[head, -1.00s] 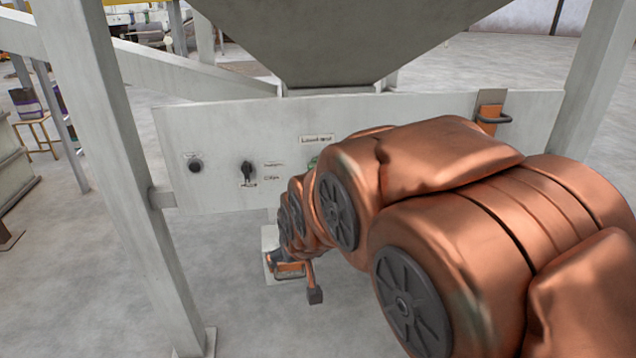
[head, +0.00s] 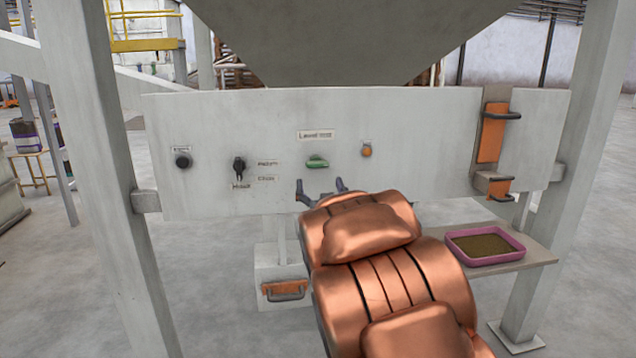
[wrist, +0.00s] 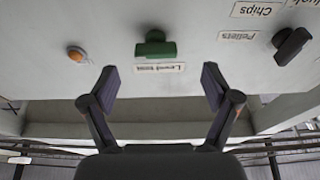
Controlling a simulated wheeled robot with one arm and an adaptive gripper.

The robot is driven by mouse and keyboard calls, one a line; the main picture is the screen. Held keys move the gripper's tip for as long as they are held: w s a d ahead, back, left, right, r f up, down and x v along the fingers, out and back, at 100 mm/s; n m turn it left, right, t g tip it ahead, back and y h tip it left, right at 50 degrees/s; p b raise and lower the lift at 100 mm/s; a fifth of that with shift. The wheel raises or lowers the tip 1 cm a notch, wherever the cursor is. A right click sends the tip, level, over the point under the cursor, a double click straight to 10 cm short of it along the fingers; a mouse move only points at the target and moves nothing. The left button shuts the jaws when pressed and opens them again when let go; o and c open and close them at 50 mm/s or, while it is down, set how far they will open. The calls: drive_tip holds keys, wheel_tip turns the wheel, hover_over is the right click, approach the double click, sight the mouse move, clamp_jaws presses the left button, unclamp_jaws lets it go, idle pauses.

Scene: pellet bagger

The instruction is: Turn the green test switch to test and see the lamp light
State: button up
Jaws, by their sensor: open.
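The green test switch (head: 317,161) is on the pale panel, under a label reading "Level test" (head: 315,135). Its handle looks roughly horizontal in the head view. An orange lamp (head: 367,150) sits to its right and does not look clearly lit. My gripper (head: 320,186) is open and empty, just below the green switch and apart from it. The wrist view is upside down: the green switch (wrist: 155,45) shows beyond and between the open fingers (wrist: 158,88), and the orange lamp (wrist: 76,54) is at left.
A black selector (head: 239,165) labelled for pellets and chips and a black knob (head: 183,160) are left on the panel (head: 420,140). Orange handled slides (head: 492,138) are at its right end. A pink tray (head: 485,246) stands on a shelf lower right. Frame legs flank the panel.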

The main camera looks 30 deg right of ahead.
sight(318, 167)
drive_tip(key=shift+t+h, duration=0.3)
drive_tip(key=shift+t, duration=0.2)
drive_tip(key=shift+d+b+x, duration=0.15)
drive_tip(key=shift+b+x, duration=0.4)
drive_tip(key=shift+x, duration=1.4)
drive_tip(key=shift+d+b+x, duration=0.15)
drive_tip(key=shift+b+x, duration=0.35)
drive_tip(key=shift+x, duration=1.5)
drive_tip(key=shift+s, duration=0.2)
drive_tip(key=c, duration=1.2)
drive_tip(key=shift+o, duration=0.2)
